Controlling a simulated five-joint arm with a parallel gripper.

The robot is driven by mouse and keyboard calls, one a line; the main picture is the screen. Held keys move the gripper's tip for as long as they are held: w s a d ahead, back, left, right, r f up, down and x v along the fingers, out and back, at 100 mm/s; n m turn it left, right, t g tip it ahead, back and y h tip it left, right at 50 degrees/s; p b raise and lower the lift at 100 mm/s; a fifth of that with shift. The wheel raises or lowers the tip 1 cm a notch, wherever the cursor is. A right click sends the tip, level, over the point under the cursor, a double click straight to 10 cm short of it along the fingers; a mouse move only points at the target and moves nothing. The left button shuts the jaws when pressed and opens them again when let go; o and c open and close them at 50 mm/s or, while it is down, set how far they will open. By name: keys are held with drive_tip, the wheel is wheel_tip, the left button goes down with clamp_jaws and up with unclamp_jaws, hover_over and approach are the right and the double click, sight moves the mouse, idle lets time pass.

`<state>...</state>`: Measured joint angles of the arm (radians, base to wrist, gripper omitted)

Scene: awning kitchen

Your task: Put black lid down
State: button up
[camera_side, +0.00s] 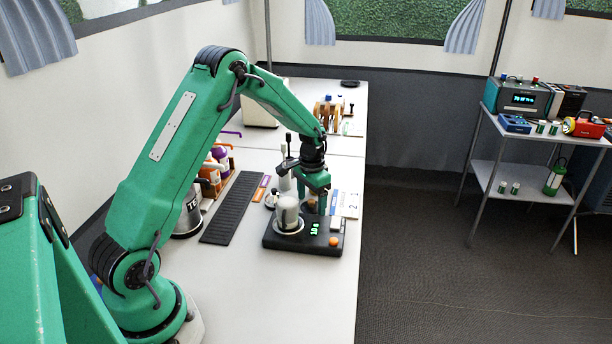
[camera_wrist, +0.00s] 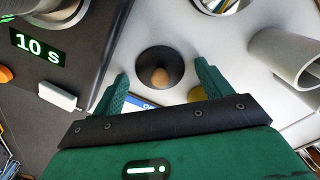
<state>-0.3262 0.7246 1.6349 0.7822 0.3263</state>
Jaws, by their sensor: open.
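The black lid (camera_wrist: 160,68) is a round, dark disc with a light brown knob. In the wrist view it lies on the white counter, ahead of and between my fingers. My gripper (camera_wrist: 161,78) is open, with one green finger to each side of the lid and nothing visibly held. In the side view my gripper (camera_side: 318,188) points down just behind the black timer device; I cannot make out the lid there.
The black device (camera_side: 270,240) with a lit display holds a white cup (camera_side: 288,210). It fills the left of the wrist view, its display (camera_wrist: 37,47) reading "10 s". A white cylinder (camera_wrist: 275,62) is at right. The front counter (camera_side: 260,300) is clear.

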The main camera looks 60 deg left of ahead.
sight(311, 200)
wheel_tip(311, 200, up, 12)
drive_tip(key=shift+r, duration=0.15)
idle(0.7)
idle(0.5)
drive_tip(key=s+d+r+t, duration=0.2)
drive_tip(key=s+d+r, duration=0.7)
drive_tip(key=s+r, duration=0.15)
drive_tip(key=s+d+r+t, duration=0.1)
drive_tip(key=s+d, duration=0.2)
drive_tip(key=s, duration=0.4)
drive_tip(key=s+d+t, duration=0.2)
drive_tip(key=s+d, duration=0.2)
drive_tip(key=s, duration=0.4)
drive_tip(key=shift+d+r+t, duration=0.15)
drive_tip(key=shift+r+t, duration=0.15)
drive_tip(key=shift+r, duration=0.05)
